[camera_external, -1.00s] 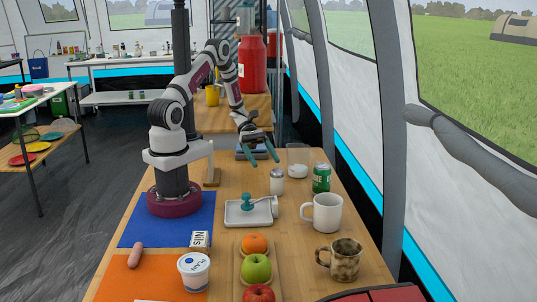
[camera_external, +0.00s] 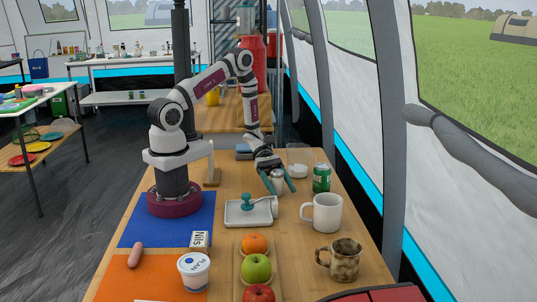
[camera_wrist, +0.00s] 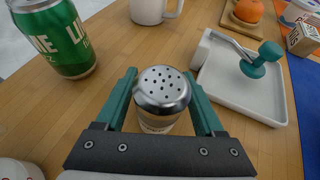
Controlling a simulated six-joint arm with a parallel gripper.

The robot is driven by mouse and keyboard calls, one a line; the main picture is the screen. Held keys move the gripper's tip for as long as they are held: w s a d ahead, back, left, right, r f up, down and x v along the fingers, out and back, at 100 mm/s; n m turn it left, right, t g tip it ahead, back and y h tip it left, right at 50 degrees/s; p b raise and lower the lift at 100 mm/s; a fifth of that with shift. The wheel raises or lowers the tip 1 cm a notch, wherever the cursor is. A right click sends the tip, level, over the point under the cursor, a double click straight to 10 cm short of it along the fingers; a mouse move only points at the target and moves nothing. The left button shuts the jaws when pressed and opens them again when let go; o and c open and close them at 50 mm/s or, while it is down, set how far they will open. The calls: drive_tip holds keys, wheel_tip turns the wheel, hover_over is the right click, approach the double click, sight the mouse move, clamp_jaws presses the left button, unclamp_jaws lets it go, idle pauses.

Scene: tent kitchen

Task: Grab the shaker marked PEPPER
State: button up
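A shaker (camera_external: 277,184) with a perforated metal cap stands upright on the wooden table. In the wrist view, I look down on the shaker's cap (camera_wrist: 161,88), and its body is mostly hidden below.
A green can (camera_external: 321,178) stands to the right, with a white mug (camera_external: 323,213) in front of it. A white tray (camera_external: 237,221) with a teal-handled tool is close on the near left. Fruit and a brown mug (camera_external: 340,260) stand nearer the camera.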

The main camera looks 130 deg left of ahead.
clamp_jaws()
drive_tip(key=shift+r, duration=0.15)
